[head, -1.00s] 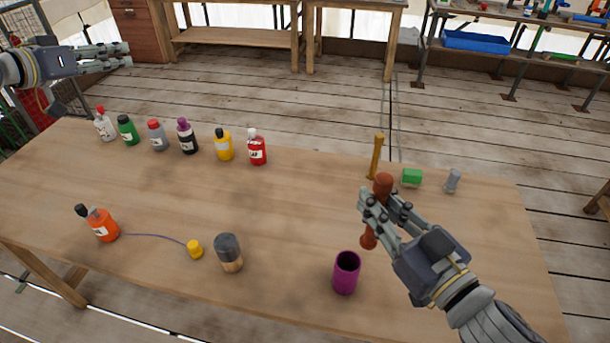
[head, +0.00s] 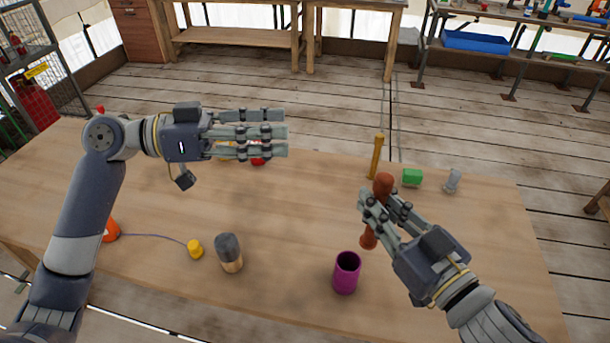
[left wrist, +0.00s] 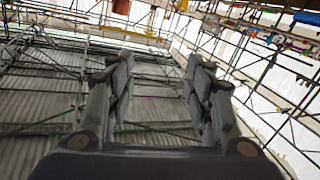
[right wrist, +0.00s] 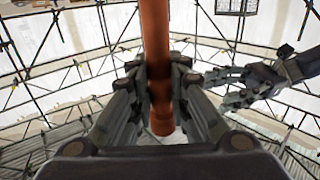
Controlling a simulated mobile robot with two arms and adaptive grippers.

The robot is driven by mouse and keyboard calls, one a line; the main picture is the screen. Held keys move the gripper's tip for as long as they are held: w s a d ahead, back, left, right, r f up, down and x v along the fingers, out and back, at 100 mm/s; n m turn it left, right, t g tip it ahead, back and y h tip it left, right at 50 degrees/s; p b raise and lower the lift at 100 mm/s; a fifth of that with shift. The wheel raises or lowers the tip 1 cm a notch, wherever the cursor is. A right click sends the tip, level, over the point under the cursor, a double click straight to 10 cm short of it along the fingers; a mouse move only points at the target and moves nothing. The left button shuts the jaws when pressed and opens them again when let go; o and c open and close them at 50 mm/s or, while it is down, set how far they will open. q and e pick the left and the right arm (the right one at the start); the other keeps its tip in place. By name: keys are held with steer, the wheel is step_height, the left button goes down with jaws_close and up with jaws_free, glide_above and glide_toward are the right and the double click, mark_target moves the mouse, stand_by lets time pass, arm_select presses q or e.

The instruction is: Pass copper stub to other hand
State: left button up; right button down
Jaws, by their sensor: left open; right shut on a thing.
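The copper stub (head: 383,186) is a reddish-brown rod with a thicker, rounded end. My right gripper (head: 382,212) is shut on it around its middle and holds it upright, slightly tilted, above the right part of the table. In the right wrist view the stub (right wrist: 155,40) stands between the fingers, its lower end showing below them. My left gripper (head: 284,136) is open and empty, to the left of the stub and apart from it, with its fingers pointing right. In the left wrist view its fingers (left wrist: 160,85) are spread with nothing between them. It also shows in the right wrist view (right wrist: 212,88).

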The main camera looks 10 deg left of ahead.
mark_target(375, 181)
arm_select(q)
steer(key=s+d+f+m+g+h, duration=0.1)
steer(key=s+d+f+m+g, duration=0.3)
steer(key=d, duration=0.3)
steer(key=shift+m+t, duration=0.3)
steer(key=shift+t, duration=0.1)
steer(key=d, duration=0.4)
steer(key=w+d, duration=0.1)
steer(key=d, duration=0.6)
steer(key=shift+w+d+f, duration=0.2)
steer(key=shift+w+d, duration=0.1)
steer(key=shift+d, duration=0.1)
jaws_close()
arm_select(e)
steer(key=c, duration=1.4)
jaws_free()
steer(key=shift+c, duration=0.2)
